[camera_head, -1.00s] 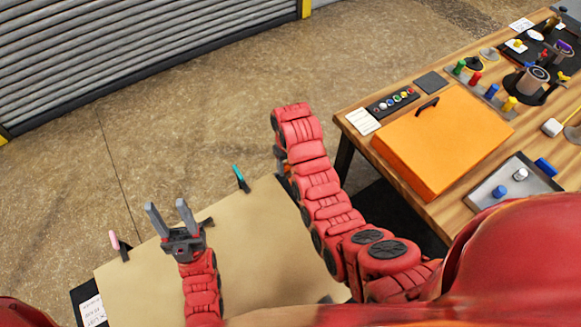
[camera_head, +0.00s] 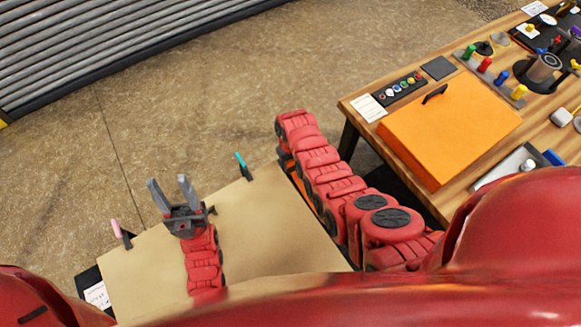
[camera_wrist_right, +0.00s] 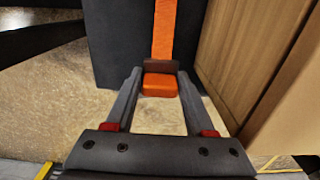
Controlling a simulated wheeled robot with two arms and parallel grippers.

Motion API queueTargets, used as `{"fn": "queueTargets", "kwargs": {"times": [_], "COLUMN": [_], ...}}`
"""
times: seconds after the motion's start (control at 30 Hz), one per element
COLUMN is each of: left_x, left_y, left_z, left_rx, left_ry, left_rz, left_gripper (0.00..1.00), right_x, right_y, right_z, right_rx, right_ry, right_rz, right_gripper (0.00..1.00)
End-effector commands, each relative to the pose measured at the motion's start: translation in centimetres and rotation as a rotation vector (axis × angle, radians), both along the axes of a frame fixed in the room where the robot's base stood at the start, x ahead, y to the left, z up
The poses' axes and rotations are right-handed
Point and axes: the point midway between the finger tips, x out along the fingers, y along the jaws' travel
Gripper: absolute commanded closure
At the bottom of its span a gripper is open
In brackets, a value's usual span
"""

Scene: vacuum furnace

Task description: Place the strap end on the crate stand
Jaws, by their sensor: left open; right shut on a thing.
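In the right wrist view, my right gripper (camera_wrist_right: 160,85) is shut on the orange strap end (camera_wrist_right: 160,86). The orange strap (camera_wrist_right: 166,30) runs up from it across a dark upright panel (camera_wrist_right: 120,40). I cannot tell whether this panel is the crate stand. In the head view, the right gripper is hidden behind my right arm, and a thin orange strip (camera_head: 297,190) shows beside that arm. My left gripper (camera_head: 169,181) is open and empty above a tan flat surface (camera_head: 260,220).
A pink-tipped clip (camera_head: 121,235) and a teal-tipped clip (camera_head: 243,167) sit at the tan surface's edge. The wooden table (camera_head: 358,108) at right holds an orange case (camera_head: 450,125) and several small parts. A wooden face (camera_wrist_right: 250,50) stands close right of the right gripper.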

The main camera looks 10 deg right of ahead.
Motion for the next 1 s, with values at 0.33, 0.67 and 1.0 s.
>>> {"fn": "queueTargets", "kwargs": {"times": [0.33, 0.67, 1.0], "left_x": [0.0, 0.0, 0.0], "left_y": [0.0, 0.0, 0.0], "left_z": [-0.4, -1.3, -1.6], "left_rx": [0.0, 0.0, 0.0], "left_ry": [0.0, 0.0, 0.0], "left_rz": [0.0, 0.0, 0.0], "left_gripper": [0.5, 0.5, 0.5], "right_x": [0.1, 0.1, 0.0], "right_y": [0.0, 0.0, 0.0], "right_z": [-1.9, -3.8, -4.2], "right_rx": [0.0, 0.0, 0.0], "right_ry": [-0.001, -0.003, -0.003], "right_rz": [0.0, -0.001, -0.001], "right_gripper": [1.0, 1.0, 1.0]}}
